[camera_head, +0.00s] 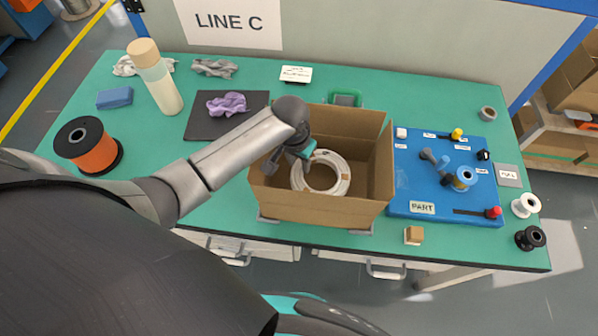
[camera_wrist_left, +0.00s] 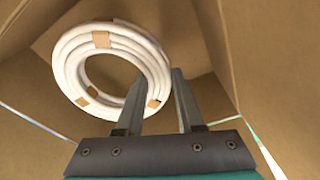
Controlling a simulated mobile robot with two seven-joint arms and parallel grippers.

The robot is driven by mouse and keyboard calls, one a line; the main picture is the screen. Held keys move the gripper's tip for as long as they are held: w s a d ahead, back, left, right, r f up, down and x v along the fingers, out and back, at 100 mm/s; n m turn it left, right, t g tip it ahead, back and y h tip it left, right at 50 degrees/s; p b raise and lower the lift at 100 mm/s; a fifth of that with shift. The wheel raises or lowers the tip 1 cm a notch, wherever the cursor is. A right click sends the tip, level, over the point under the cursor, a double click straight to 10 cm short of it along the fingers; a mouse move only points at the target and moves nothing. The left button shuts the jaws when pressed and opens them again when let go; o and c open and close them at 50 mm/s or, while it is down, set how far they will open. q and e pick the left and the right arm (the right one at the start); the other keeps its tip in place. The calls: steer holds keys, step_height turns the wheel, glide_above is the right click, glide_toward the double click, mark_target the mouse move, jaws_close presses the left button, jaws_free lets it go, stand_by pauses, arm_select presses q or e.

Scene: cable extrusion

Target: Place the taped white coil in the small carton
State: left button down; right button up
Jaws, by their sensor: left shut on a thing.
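In the left wrist view the coil (camera_wrist_left: 68,62) lies within the carton's brown walls (camera_wrist_left: 275,60). My left gripper (camera_head: 301,155) reaches into the carton from the left. In the wrist view the left fingers (camera_wrist_left: 158,98) are closed on the coil's near edge, one on each side of the strand. I cannot tell whether the coil touches the carton floor. My right gripper is not in view.
A blue board (camera_head: 440,190) with pegs and small parts sits right of the carton. An orange spool (camera_head: 96,155), a bottle (camera_head: 160,82) and a dark mat (camera_head: 200,125) with a purple cloth (camera_head: 227,104) are left. A small brown block (camera_head: 413,236) lies near the front edge.

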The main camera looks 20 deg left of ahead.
arm_select(q)
steer(key=shift+f+b, duration=0.65)
steer(key=shift+f, duration=1.45)
steer(key=shift+f, duration=0.2)
steer(key=c, duration=0.5)
jaws_free()
steer(key=r+p, duration=0.1)
steer(key=r, duration=0.3)
steer(key=s+r+p, duration=0.1)
steer(key=r, duration=0.3)
steer(key=r+p, duration=0.1)
steer(key=r, duration=0.3)
steer(key=shift+s+a+r+p, duration=0.1)
steer(key=shift+s+r+p, duration=0.05)
steer(key=shift+s+p, duration=0.25)
